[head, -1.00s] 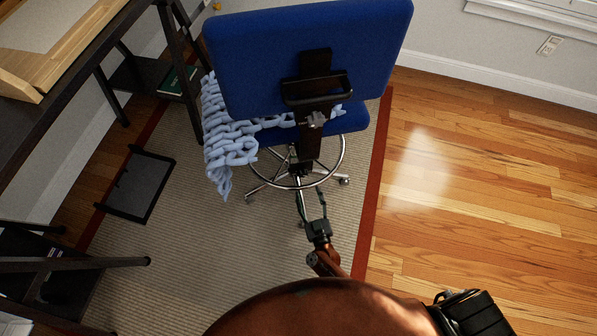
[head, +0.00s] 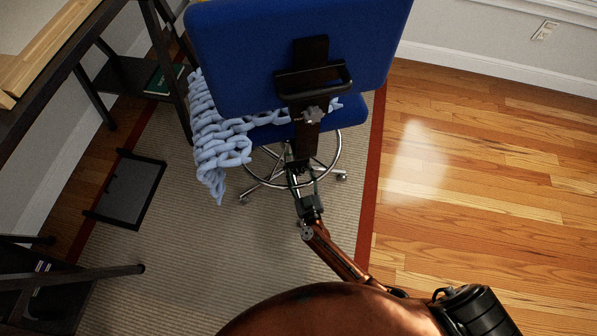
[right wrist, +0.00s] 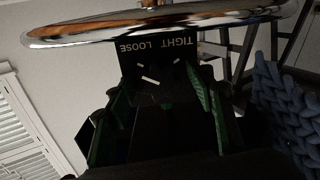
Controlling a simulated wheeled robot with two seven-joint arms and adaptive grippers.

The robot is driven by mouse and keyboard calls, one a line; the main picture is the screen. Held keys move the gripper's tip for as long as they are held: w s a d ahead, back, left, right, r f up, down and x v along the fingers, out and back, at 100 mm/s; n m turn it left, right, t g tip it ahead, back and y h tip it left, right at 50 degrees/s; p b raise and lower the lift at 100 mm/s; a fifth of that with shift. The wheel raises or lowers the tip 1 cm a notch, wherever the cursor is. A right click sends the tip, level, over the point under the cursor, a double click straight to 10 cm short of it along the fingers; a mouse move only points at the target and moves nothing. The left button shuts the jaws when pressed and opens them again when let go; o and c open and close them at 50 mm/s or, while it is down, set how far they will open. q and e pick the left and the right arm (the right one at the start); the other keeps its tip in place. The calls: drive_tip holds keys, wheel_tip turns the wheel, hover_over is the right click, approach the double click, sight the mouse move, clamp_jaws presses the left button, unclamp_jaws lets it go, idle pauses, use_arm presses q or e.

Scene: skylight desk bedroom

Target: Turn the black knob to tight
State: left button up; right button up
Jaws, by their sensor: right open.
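A black panel (right wrist: 128,58) below the chair seat carries the words TIGHT and LOOSE, upside down in the right wrist view. The black knob (right wrist: 150,79) in front of it has a white pointer line, with short white marks nearby. My right gripper (right wrist: 155,90) is open, its green-padded fingers to either side of the knob; contact cannot be told. In the head view my right gripper (head: 297,176) is by the base of the blue chair (head: 290,55), where the knob cannot be made out. My left gripper is not in view.
A chrome foot ring (right wrist: 160,24) crosses the top of the right wrist view and circles the chair base. A light blue knitted blanket (head: 220,140) hangs from the seat. A dark desk frame (head: 75,90) stands at left. Wood floor (head: 480,180) at right is clear.

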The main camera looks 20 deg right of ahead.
drive_tip(key=c, duration=1.2)
